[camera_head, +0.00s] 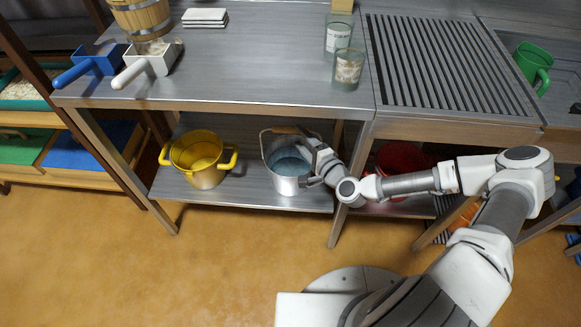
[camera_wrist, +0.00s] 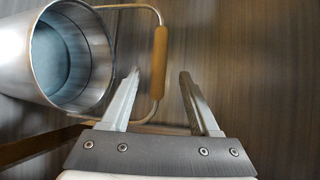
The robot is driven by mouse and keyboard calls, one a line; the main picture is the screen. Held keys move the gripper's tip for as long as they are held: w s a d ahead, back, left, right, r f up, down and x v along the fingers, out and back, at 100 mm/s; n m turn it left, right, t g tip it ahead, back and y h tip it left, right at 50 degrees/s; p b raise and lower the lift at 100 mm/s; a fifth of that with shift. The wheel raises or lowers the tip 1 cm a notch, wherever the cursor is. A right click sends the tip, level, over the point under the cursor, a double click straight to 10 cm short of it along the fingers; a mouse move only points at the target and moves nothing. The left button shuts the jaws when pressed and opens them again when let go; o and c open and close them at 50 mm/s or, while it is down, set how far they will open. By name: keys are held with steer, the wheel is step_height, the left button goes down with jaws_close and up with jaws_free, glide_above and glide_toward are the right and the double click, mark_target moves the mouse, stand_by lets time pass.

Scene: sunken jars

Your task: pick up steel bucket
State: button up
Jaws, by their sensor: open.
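The steel bucket (camera_head: 286,181) stands on the lower shelf under the metal table, with bluish contents or a bluish inside. In the wrist view the bucket (camera_wrist: 38,62) is at the upper left, its round mouth towards the camera. Its wire handle with a wooden grip (camera_wrist: 159,62) extends to the right of the rim. My gripper (camera_wrist: 160,75) is open, and the wooden grip shows between its two fingers, nearer the left one. I cannot tell whether a finger touches it. In the head view my wrist hides the bucket's right side and the fingers.
A yellow pot (camera_head: 203,165) stands left of the bucket on the lower shelf (camera_head: 238,193). A red bucket (camera_head: 400,158) is to the right, partly behind my arm. Table legs and the tabletop edge frame the shelf. The floor in front is clear.

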mark_target(294, 132)
steer(key=shift+b+x, duration=0.75)
steer(key=shift+x, duration=2.25)
steer(key=shift+s, duration=0.1)
jaws_close()
steer(key=shift+f, duration=0.1)
